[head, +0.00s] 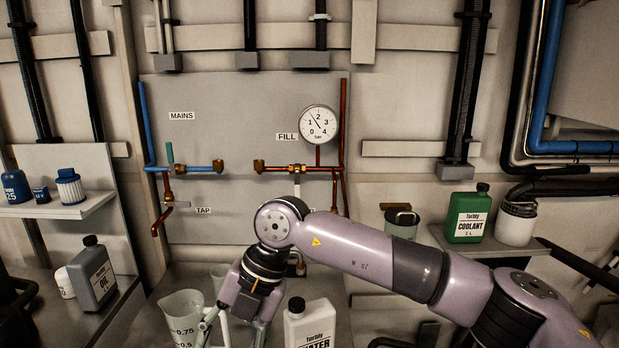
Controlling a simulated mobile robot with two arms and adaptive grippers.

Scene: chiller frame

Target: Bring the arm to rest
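My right arm comes in from the right across the middle of the head view. Its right gripper (235,334) points down at the bottom edge, between a clear measuring jug (182,312) on the left and a white water bottle (310,325) on the right. The finger links look spread, but the tips are cut off or hidden, so I cannot tell whether it is open or holds anything. My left gripper is not in view.
A panel carries copper pipes, valves and a pressure gauge (318,124). A grey oil bottle (93,275) stands at left, below a shelf (75,208) with blue filters. A green coolant bottle (467,215) and a white pot (515,226) stand at right.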

